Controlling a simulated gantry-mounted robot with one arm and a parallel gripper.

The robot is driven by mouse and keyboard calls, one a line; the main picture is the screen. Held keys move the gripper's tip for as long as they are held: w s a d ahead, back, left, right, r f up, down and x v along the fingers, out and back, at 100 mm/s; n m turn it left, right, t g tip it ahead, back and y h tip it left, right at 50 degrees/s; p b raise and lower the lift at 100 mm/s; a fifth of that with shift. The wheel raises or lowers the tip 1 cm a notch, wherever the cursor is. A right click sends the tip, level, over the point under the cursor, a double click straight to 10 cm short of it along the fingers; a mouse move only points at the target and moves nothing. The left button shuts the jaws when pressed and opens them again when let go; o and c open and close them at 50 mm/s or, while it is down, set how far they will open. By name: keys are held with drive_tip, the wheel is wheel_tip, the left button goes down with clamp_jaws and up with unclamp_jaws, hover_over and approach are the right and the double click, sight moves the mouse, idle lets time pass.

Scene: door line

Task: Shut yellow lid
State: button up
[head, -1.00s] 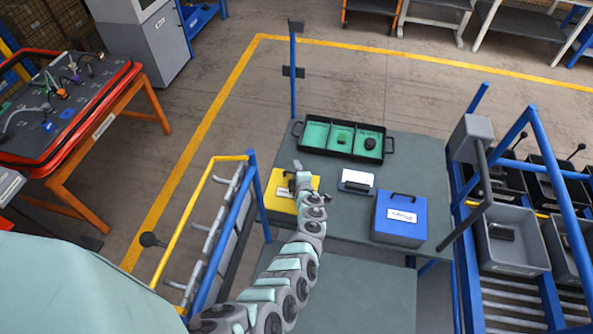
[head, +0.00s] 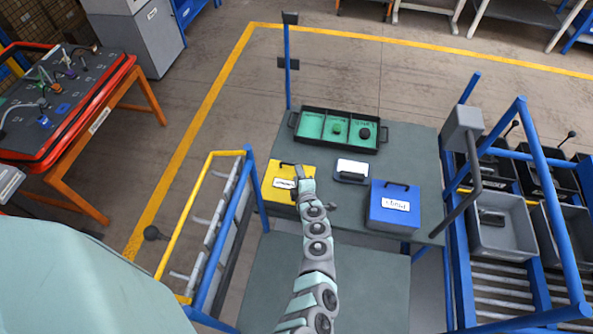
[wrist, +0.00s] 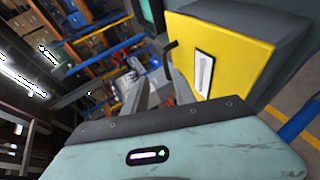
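The yellow lid (head: 273,182) is on a box at the left of the grey-green table. It has a dark handle at its far edge and a white label. It looks flat on its box; I cannot tell whether a gap is left under it. In the wrist view the yellow lid (wrist: 235,60) fills the upper right, with its dark grey box beside it. My gripper (head: 301,171) is at the lid's right side and hides part of it. In the wrist view my gripper (wrist: 160,82) has its fingers apart with nothing between them, close to the handle.
A blue box (head: 392,222) with a handle stands to the right. A small white-labelled item (head: 351,170) lies between the boxes. A black tray (head: 338,128) with green compartments is behind. A blue frame with grey bins (head: 503,238) borders the right, a yellow rail (head: 186,225) the left.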

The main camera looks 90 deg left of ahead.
drive_tip(key=shift+d+r, duration=0.1)
drive_tip(key=shift+d, duration=0.4)
drive_tip(key=shift+a, duration=0.1)
drive_tip(key=shift+c, duration=0.4)
